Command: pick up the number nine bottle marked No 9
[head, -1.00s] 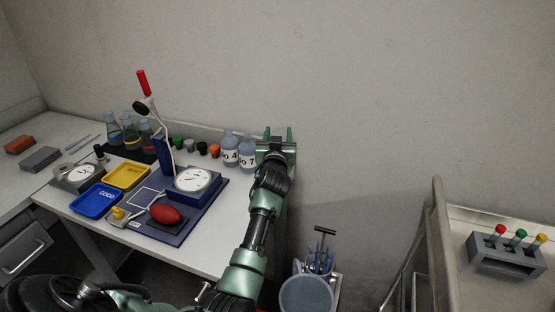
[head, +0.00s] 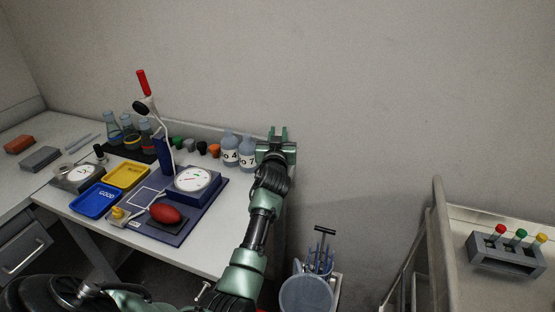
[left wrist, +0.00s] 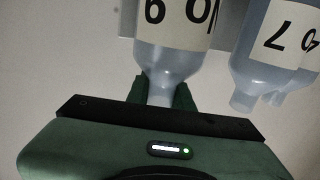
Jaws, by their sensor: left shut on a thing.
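The number nine bottle (left wrist: 172,50) is translucent pale blue with a white label. It shows upside down in the left wrist view, with its neck between the fingers. My left gripper (left wrist: 163,92) is shut on that neck. In the head view my left gripper (head: 278,134) is at the right end of the bottle row by the wall and hides the No 9 bottle. The No 7 bottle (head: 248,153) stands just left of the gripper; it also shows in the left wrist view (left wrist: 268,70). My right gripper is not in view.
A No 4 bottle (head: 230,148) stands left of No 7. Small capped jars, flasks, a dial scale (head: 194,181), a yellow tray (head: 126,175) and a blue tray (head: 96,200) are on the table. A cart with a test-tube rack (head: 506,254) stands at right.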

